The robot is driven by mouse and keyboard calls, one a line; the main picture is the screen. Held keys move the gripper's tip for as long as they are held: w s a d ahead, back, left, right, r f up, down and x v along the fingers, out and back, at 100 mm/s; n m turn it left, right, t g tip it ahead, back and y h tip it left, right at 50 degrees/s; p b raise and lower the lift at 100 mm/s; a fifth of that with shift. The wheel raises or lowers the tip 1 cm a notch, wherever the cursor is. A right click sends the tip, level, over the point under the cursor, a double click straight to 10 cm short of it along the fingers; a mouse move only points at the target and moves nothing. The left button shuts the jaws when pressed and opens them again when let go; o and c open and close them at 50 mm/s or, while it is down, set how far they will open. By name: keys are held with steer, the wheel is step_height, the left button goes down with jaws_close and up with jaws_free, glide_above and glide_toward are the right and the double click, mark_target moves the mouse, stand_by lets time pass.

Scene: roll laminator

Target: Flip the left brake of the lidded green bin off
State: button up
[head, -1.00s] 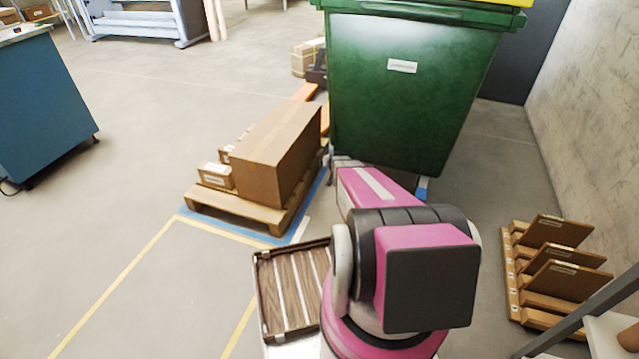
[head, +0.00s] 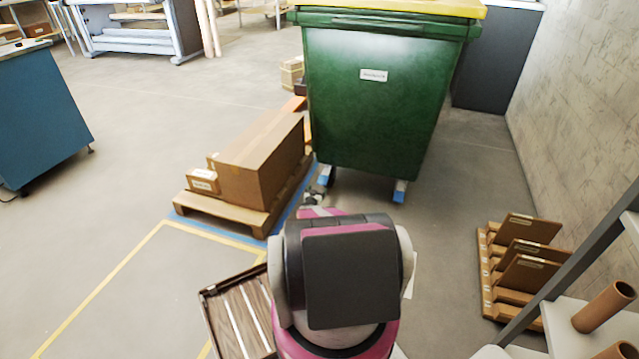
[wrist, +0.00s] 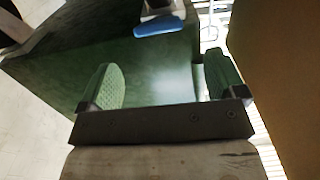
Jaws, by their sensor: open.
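The green bin (head: 380,100) with its yellow lid (head: 420,8) stands beyond my arm in the head view. Its left front caster has a blue brake pedal (head: 324,175), partly hidden by my gripper (head: 314,197). Its right front caster has another blue pedal (head: 401,190). In the wrist view my gripper (wrist: 163,82) is open and empty, with its two green-padded fingers wide apart. A blue pedal (wrist: 160,27) lies ahead of the fingers, apart from them, beside a caster and the bin's green wall (wrist: 150,60). I cannot tell the pedal's tilt.
A large cardboard box (head: 262,160) on a wooden pallet (head: 230,213) stands close left of the left caster. A wooden rack (head: 490,270) with brown panels stands to the right.

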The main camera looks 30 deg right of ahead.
mark_target(322, 181)
steer(key=x, duration=0.9)
steer(key=shift+w+d, duration=0.15)
steer(key=c, duration=1.3)
steer(key=shift+s+r+g+y, duration=0.25)
steer(key=shift+r+g+y, duration=0.5)
steer(key=shift+r, duration=0.45)
steer(key=shift+a+r+g+y, duration=0.25)
steer(key=shift+r+g+y, duration=0.4)
steer(key=shift+r, duration=0.4)
steer(key=shift+w+d+r, duration=0.15)
steer(key=shift+r, duration=1.2)
steer(key=o, duration=1.3)
